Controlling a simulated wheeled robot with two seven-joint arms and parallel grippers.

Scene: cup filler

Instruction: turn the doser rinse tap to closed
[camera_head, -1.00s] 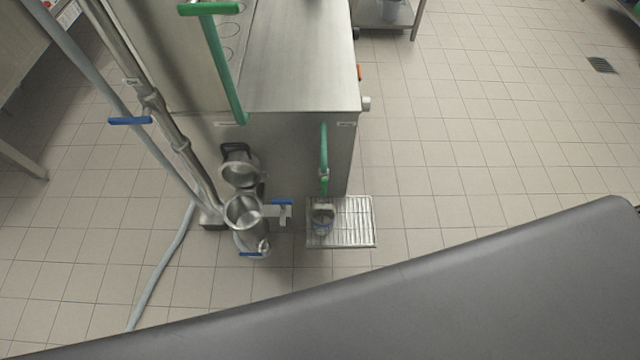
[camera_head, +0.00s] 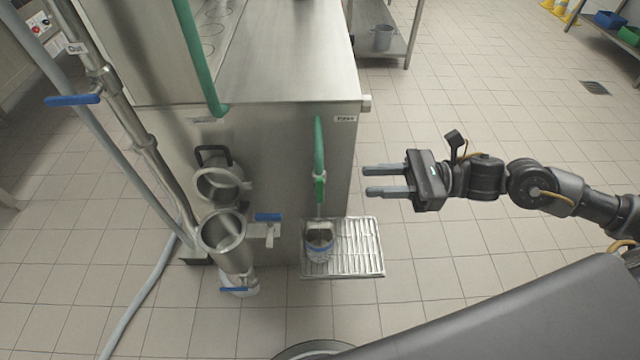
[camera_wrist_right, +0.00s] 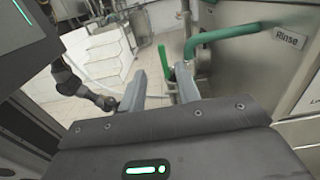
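The rinse tap has a green lever (camera_head: 320,189) at the lower end of a green pipe (camera_head: 319,145) on the machine's front, near a "Rinse" label (camera_head: 345,119). In the right wrist view the green lever (camera_wrist_right: 163,58) stands roughly upright, just beyond the finger gap, with the label (camera_wrist_right: 289,38) to its right. My right gripper (camera_head: 367,180) is open and empty, to the right of the lever and apart from it, its fingers pointing left at it.
A metal container (camera_head: 319,246) stands on the slatted drip tray (camera_head: 362,264) below the tap. A metal hopper (camera_head: 222,231) and a blue-handled valve (camera_head: 268,217) are to the left. The steel machine (camera_head: 284,140) stands behind.

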